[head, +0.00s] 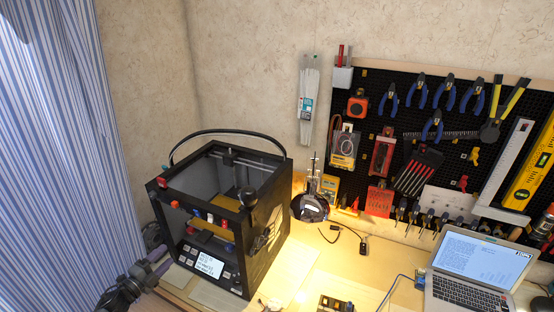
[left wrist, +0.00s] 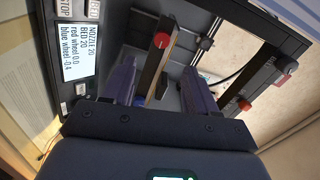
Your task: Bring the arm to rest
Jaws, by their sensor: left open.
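My left gripper (head: 157,264) is at the lower left of the head view, in front of the black 3D printer's left side. Its purple fingers also show in the left wrist view (left wrist: 160,82). They are apart, with nothing held between them. The printer (head: 266,228) fills most of the left wrist view beyond the fingers, and its lit screen (left wrist: 76,53) is at the upper left there. How far the fingertips are from the printer is hard to tell. My right gripper is in neither view.
A striped curtain (head: 62,130) hangs at the left. A pegboard (head: 400,140) with pliers and other tools is on the back wall. An open laptop (head: 465,297) stands at the lower right.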

